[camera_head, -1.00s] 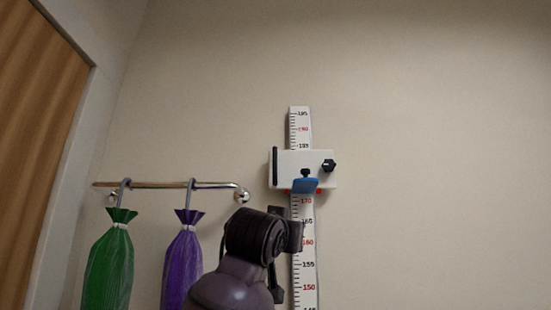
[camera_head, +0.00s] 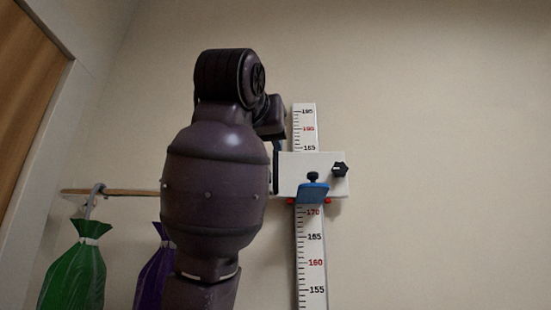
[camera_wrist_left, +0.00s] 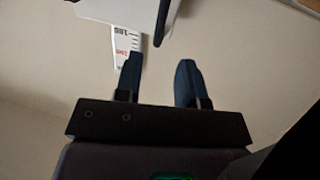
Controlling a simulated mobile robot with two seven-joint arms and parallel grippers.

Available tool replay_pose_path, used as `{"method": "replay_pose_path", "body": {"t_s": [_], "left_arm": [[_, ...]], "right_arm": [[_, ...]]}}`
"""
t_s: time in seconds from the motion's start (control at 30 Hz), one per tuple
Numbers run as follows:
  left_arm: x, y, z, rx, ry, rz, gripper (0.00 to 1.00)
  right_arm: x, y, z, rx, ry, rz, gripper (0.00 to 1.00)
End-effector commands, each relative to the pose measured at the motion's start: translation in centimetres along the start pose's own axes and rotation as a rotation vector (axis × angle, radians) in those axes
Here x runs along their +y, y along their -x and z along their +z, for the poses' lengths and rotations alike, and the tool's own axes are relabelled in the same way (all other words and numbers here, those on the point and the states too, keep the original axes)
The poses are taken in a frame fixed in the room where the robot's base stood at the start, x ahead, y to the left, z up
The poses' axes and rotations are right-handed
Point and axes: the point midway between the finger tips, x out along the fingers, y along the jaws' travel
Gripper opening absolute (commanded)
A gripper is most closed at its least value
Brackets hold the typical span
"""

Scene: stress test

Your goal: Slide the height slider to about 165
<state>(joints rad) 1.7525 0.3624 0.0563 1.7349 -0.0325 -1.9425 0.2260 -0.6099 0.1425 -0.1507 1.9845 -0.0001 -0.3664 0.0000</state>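The height slider (camera_head: 322,177) is a white block with a blue plate at its lower front, a black knob at right and a black upright bar at its left edge. It sits on the white scale (camera_head: 310,258) with the 170 mark just below it. My left gripper (camera_head: 277,146) is raised at the slider's upper left, partly hidden by my own arm. In the left wrist view the gripper (camera_wrist_left: 159,72) is open, with nothing between its blue fingers. The slider's black bar (camera_wrist_left: 162,20) lies beyond the fingertips, apparently untouched. My right gripper is out of view.
A wall rail (camera_head: 110,192) at left carries a green bag (camera_head: 75,272) and a purple bag (camera_head: 152,275), the latter partly behind my arm. A wooden door (camera_head: 25,70) stands at far left. The wall right of the scale is clear.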

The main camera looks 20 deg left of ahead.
Motion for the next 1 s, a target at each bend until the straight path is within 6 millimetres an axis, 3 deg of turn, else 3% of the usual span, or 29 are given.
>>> {"method": "replay_pose_path", "body": {"t_s": [0.3, 0.5, 0.93, 1.0], "left_arm": [[0.0, -5.6, -0.1, -0.003, -0.002, 0.000, 0.37], [0.1, -7.8, -0.1, -0.001, -0.002, 0.000, 0.37], [0.1, -8.7, 0.0, 0.001, -0.002, 0.001, 0.37], [0.1, -8.7, 0.0, 0.001, -0.002, 0.001, 0.29]], "right_arm": [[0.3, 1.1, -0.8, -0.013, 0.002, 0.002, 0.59], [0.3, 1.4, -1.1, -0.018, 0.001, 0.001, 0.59], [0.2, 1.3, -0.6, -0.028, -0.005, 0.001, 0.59], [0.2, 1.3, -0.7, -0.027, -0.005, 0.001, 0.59]]}}
